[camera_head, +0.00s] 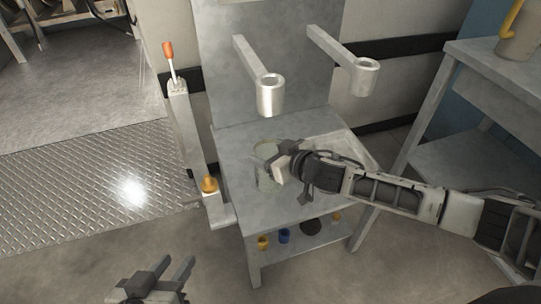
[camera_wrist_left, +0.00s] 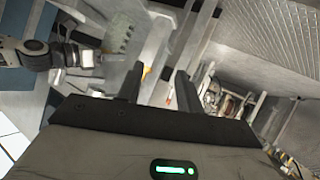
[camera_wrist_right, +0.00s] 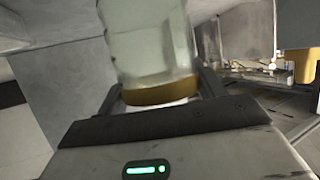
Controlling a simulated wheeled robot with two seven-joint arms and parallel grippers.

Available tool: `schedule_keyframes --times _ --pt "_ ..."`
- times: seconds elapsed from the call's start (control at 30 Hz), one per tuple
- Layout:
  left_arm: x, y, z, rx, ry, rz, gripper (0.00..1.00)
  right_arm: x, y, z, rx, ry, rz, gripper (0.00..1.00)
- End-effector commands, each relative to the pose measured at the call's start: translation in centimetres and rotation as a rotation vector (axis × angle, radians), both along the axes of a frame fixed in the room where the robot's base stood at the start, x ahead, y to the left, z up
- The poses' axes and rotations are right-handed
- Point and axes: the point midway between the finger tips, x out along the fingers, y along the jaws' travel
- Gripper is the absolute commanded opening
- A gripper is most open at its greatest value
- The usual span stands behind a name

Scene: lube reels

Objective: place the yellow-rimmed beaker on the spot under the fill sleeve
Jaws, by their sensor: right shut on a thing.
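The yellow-rimmed beaker (camera_head: 266,152) is clear glass, held at the grey stand's tabletop below and near the left fill sleeve (camera_head: 270,96). In the right wrist view the beaker (camera_wrist_right: 152,45) stands between my fingers, its yellow band (camera_wrist_right: 160,91) nearest the palm. My right gripper (camera_head: 280,165) is shut on it and hides part of it in the head view. I cannot tell whether the beaker touches the tabletop. A second sleeve (camera_head: 366,77) projects further right. My left gripper (camera_head: 165,272) is open and empty, low at the front left.
The grey stand (camera_head: 245,205) has a lower shelf with small yellow and blue items. A post with an orange-tipped lever (camera_head: 169,58) and an amber knob (camera_head: 210,185) stands at its left. A grey table (camera_head: 495,60) with a beige jug (camera_head: 517,42) is at right.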

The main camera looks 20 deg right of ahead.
Motion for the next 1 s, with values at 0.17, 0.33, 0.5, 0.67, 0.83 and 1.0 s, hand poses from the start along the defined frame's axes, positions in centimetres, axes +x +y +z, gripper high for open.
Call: schedule_keyframes --times 0.17,0.33,0.5,0.67,0.83,1.0 --pt "-0.2 0.1 0.2 0.005 -0.002 -0.007 0.36 0.0 0.0 0.2 0.001 -0.002 0.000 0.28" --pt "-0.2 0.1 0.0 0.006 -0.001 -0.006 0.36 0.0 0.0 -0.2 0.000 -0.001 0.000 0.74" --pt "-0.2 0.2 0.0 0.007 -0.001 -0.004 0.36 0.0 0.0 -0.1 0.000 0.000 0.000 0.90" --pt "-0.1 0.2 0.1 0.007 -0.003 -0.003 0.36 0.0 0.0 -0.1 0.000 -0.001 -0.001 0.90" --pt "-0.1 0.2 0.4 0.009 0.003 -0.002 0.36 -0.9 -0.5 0.6 0.000 0.002 -0.001 0.90" --pt "-0.2 0.4 0.1 0.024 0.040 -0.002 0.36 -3.8 -1.8 1.9 -0.001 0.004 -0.001 0.90"
